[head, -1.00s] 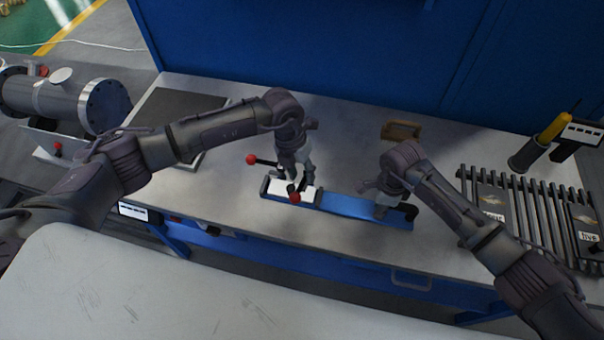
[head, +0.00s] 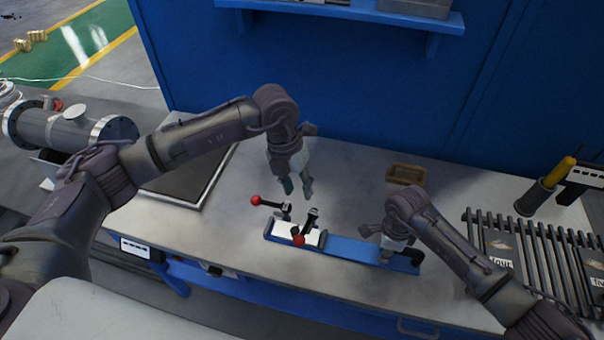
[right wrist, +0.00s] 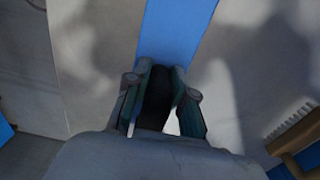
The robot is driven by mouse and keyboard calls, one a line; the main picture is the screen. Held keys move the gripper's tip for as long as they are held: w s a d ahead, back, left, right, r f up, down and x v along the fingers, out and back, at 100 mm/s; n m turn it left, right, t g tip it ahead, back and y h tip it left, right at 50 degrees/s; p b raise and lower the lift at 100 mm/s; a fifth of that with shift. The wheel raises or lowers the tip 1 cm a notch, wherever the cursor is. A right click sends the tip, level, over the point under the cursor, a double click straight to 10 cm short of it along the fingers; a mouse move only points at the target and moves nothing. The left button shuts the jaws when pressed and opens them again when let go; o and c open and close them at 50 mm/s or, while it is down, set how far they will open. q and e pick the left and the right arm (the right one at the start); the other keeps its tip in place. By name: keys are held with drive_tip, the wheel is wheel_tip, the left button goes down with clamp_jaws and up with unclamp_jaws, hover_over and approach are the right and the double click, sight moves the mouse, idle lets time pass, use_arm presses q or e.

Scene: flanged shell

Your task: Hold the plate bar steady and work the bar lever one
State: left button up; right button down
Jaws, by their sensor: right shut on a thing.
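The plate bar (head: 347,250) is a long blue bar on the bench, with a white plate (head: 285,231) at its left end. Two black levers with red ball ends stand there: the left lever (head: 267,203) points out to the left, and the front lever (head: 306,226) has its ball over the plate's front edge. I cannot tell which is lever one. My left gripper (head: 297,190) is open and empty above and behind the levers. My right gripper (head: 391,253) is at the bar's right end. In the right wrist view its fingers are shut on the bar's black handle (right wrist: 157,97).
A slatted rack (head: 486,235) with labelled plates and a cup holding a yellow-handled tool (head: 533,197) stand to the right. A dark framed panel (head: 190,185) lies to the left.

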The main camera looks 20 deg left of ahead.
drive_tip(key=c, duration=0.9)
unclamp_jaws()
